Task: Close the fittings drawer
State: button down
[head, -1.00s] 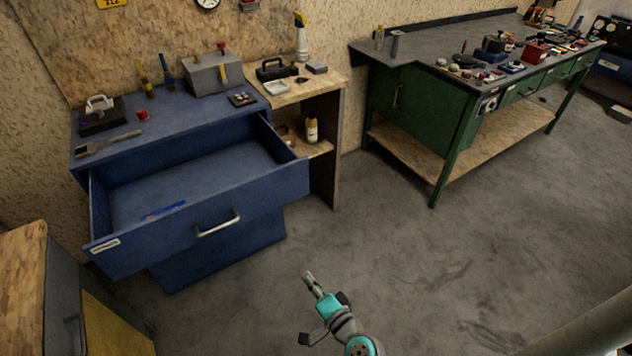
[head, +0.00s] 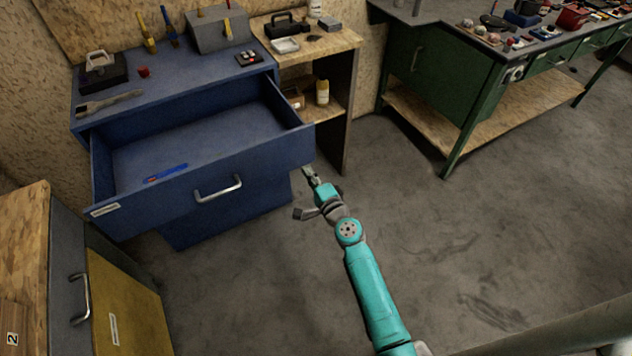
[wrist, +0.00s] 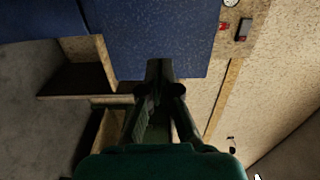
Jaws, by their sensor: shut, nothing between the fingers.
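The fittings drawer (head: 255,172) is the blue top drawer of a blue cabinet (head: 172,98). It is pulled well out, with a silver bar handle (head: 218,189) on its front and a white label at the front's left end. A blue item (head: 166,173) lies inside. My gripper (head: 308,172) is shut and empty, close to the right end of the drawer front; I cannot tell whether it touches. In the wrist view my gripper (wrist: 160,72) shows in front of a blue panel (wrist: 150,35).
A wooden shelf unit (head: 345,100) stands right of the blue cabinet. A green workbench (head: 440,85) is at the back right. A cabinet with a yellow door (head: 125,300) is at the front left. The floor (head: 480,240) is clear in the middle and right.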

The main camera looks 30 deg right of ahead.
aim_at(294, 152)
jog(key=w, duration=0.7)
jog(key=shift+w+a, duration=0.1)
